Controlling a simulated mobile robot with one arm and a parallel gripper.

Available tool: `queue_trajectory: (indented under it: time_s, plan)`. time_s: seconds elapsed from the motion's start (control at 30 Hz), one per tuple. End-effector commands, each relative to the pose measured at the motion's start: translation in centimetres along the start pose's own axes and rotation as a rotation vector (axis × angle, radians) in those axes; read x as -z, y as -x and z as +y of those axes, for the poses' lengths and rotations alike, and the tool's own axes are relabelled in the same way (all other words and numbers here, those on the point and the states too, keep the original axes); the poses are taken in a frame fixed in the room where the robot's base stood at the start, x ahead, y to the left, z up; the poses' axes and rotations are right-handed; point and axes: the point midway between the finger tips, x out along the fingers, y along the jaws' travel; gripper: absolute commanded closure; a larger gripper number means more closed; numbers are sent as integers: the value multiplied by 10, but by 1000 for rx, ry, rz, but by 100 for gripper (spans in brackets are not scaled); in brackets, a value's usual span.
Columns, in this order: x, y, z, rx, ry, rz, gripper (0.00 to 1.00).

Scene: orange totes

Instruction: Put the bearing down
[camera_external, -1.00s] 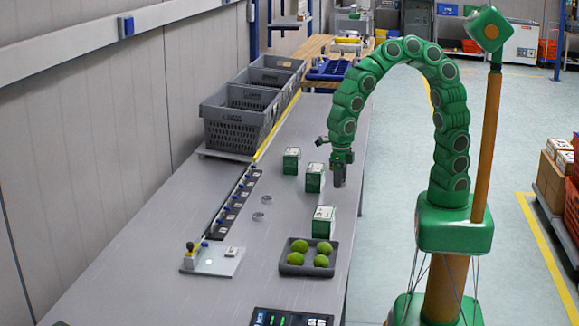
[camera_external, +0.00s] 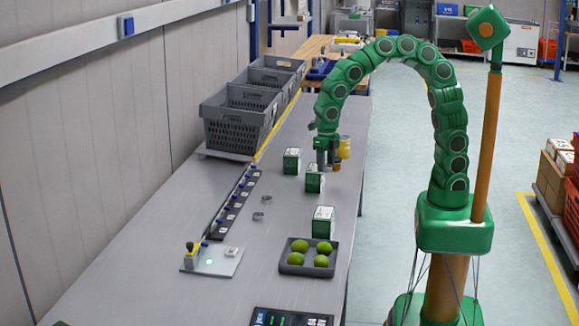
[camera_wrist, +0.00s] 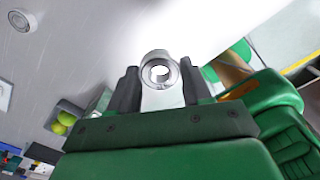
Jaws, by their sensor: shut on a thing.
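The bearing (camera_wrist: 153,57), a silver metal ring with a hole, sits between the dark fingertips of my gripper (camera_wrist: 159,78) in the wrist view. My gripper is shut on it. In the external view my gripper (camera_external: 327,165) points down near the middle green-and-white box (camera_external: 314,183), and its fingertips overlap that box's top edge in the picture. I cannot tell whether they touch. The held bearing cannot be made out there. Two other rings, (camera_external: 266,199) and (camera_external: 258,216), lie on the grey table (camera_external: 190,295).
Other green-and-white boxes stand behind (camera_external: 291,161) and in front (camera_external: 323,222). A dark tray (camera_external: 291,269) of green fruit is nearer. A yellow object (camera_external: 344,147) stands behind my gripper. Grey crates (camera_external: 232,130) line the left.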

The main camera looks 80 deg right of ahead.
Motion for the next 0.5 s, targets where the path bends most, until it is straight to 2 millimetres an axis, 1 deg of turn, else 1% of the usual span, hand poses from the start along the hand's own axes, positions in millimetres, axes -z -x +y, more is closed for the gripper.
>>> queue_trajectory:
  time_s: [0.03, 0.2, 0.33, 0.4, 0.5]
  plan:
    - [-20, 0, -3, -2, -58, -2, 84]
    - [-70, 0, -16, -1, -222, -4, 84]
    - [-94, -1, -26, 3, -308, -3, 84]
    - [-103, -1, -29, 2, -338, -5, 84]
    - [-112, -1, -32, 2, -365, -6, 84]
